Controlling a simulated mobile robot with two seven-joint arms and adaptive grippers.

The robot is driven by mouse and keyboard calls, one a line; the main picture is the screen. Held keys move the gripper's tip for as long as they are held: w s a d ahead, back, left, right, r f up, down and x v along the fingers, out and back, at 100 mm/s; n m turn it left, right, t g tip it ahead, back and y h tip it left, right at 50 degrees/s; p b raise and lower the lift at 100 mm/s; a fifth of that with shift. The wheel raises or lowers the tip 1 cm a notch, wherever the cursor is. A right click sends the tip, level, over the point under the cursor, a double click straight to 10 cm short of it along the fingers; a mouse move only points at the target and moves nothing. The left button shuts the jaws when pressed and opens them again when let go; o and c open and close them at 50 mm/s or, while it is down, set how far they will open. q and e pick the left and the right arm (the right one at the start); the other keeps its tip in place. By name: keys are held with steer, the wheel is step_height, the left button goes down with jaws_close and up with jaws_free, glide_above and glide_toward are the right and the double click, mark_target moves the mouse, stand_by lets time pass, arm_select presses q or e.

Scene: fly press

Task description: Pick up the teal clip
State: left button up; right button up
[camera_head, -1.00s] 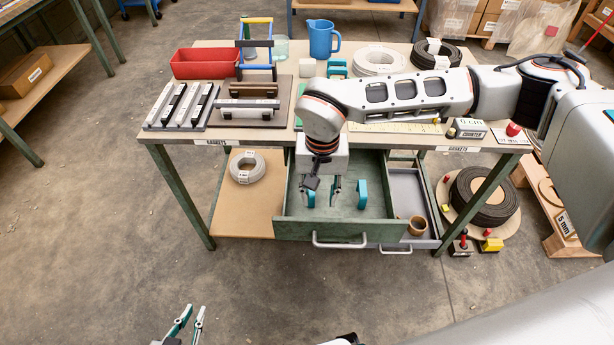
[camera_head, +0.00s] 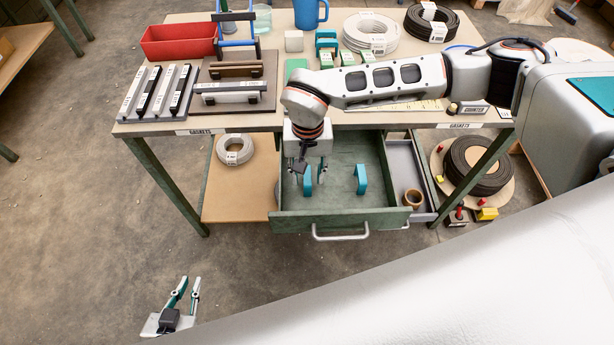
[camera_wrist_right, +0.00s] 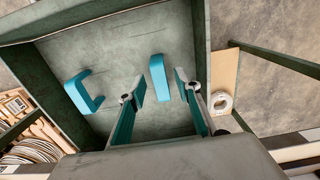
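Two teal clips lie apart in the open green drawer. One teal clip (camera_head: 307,181) is by my right gripper (camera_head: 308,180) in the head view. In the right wrist view this clip (camera_wrist_right: 158,78) shows in the gap between the fingertips, beyond them, with no contact visible. The other teal clip (camera_head: 361,178) lies further right in the head view; it is the C-shaped one at left in the wrist view (camera_wrist_right: 83,92). My right gripper is open and empty, pointing down. My left gripper (camera_head: 186,287) is open and empty over the floor.
The drawer (camera_head: 340,217) has raised walls around the clips. A grey drawer (camera_head: 423,190) with a brown ring (camera_head: 411,197) is beside it. The tabletop above holds a red bin (camera_head: 180,42), grey bars and another teal clip (camera_head: 326,40). My silver arm covers the lower right.

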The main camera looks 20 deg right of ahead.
steer(key=shift+w+f, duration=0.1)
steer(key=shift+f, duration=0.6)
jaws_close()
